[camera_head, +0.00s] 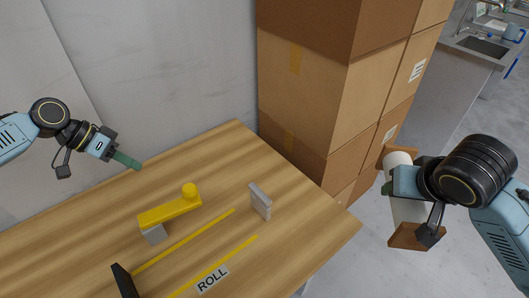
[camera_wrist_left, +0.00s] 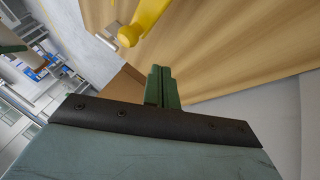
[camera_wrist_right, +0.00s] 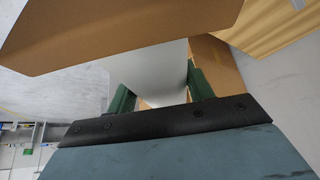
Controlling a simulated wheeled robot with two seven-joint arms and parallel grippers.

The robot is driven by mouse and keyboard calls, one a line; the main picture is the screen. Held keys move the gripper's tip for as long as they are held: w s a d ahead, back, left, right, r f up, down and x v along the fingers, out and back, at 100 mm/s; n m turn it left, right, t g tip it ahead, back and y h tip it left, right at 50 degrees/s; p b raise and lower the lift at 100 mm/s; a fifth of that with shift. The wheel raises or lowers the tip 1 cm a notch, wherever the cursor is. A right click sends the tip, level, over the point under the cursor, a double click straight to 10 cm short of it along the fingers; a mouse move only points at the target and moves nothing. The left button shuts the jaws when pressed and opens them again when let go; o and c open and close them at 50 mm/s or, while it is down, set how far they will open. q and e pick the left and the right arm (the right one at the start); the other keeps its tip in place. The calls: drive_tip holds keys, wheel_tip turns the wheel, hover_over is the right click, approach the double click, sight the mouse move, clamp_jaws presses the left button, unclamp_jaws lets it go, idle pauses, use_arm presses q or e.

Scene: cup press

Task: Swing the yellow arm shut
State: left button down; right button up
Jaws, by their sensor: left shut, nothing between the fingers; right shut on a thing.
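The yellow arm (camera_head: 170,210) lies above the wooden table on a grey block (camera_head: 153,233). Its round yellow knob (camera_head: 190,190) is at the far right end, and it also shows at the top of the left wrist view (camera_wrist_left: 128,36). The arm points toward the back right and stands apart from the upright grey post (camera_head: 260,201). My left gripper (camera_head: 135,163) is shut and empty, above the table's back left edge and clear of the arm. My right gripper (camera_head: 388,188) is shut on a white roll (camera_wrist_right: 160,72) with brown end plates, held off the table's right side.
Two yellow lines and a ROLL label (camera_head: 212,279) mark the table (camera_head: 310,213). A black piece (camera_head: 124,282) stands at the front left. Stacked cardboard boxes (camera_head: 320,90) rise behind the table's right edge. A grey wall is behind.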

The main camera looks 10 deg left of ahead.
drive_tip(key=shift+w, duration=0.2)
drive_tip(key=shift+s, duration=0.1)
drive_tip(key=shift+s+f+b, duration=0.15)
drive_tip(key=shift+f+b, duration=0.3)
drive_tip(key=shift+r+p, duration=0.3)
drive_tip(key=shift+r, duration=0.05)
use_arm(q)
drive_tip(key=d+f, duration=0.7)
drive_tip(key=d, duration=0.2)
drive_tip(key=shift+w+d+f, duration=0.2)
drive_tip(key=shift+w+f, duration=0.15)
drive_tip(key=shift+w, duration=0.05)
drive_tip(key=shift+d, duration=0.1)
